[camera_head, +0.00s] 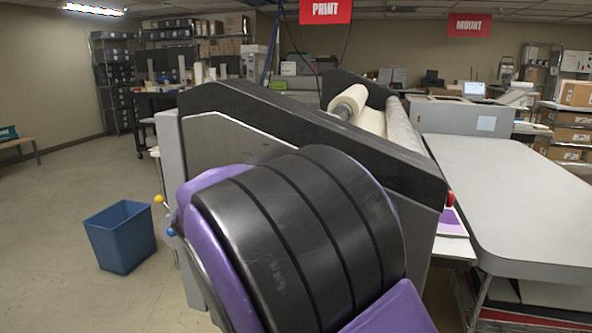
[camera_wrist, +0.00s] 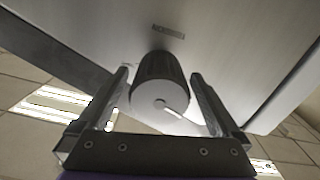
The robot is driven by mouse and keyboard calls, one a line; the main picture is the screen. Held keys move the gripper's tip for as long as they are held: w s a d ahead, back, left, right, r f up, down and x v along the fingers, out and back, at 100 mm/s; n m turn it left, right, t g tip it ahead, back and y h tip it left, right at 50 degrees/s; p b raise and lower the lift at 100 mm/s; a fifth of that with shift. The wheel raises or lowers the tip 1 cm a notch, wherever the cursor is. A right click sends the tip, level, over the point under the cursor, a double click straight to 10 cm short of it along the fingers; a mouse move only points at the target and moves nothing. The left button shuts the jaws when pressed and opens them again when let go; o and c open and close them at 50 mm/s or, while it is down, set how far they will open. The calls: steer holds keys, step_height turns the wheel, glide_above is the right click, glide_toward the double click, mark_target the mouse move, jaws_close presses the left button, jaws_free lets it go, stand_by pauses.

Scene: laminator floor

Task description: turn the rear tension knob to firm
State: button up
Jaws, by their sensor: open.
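A tension knob (camera_wrist: 160,85) shows in the wrist view, a dark ribbed cylinder with a grey end face and a white pointer line near the face's lower right edge. It stands out from a pale grey panel (camera_wrist: 235,45). Whether it is the rear knob I cannot tell. My gripper (camera_wrist: 160,74) is open, with one finger on each side of the knob and a gap visible at both sides. A small label plate (camera_wrist: 168,32) is beyond the knob, its text unreadable. In the head view my arm hides the gripper and knob; the laminator (camera_head: 290,107) stands behind it.
A blue bin (camera_head: 121,236) stands on the floor at left. A grey table (camera_head: 520,195) fills the right side. Small yellow (camera_head: 159,199) and blue (camera_head: 170,232) balls show beside my arm. A cream roll (camera_head: 350,101) lies on the laminator. The left floor is mostly clear.

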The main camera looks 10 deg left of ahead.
steer(key=shift+w+d, duration=0.15)
steer(key=shift+w, duration=1.85)
steer(key=c, duration=1.3)
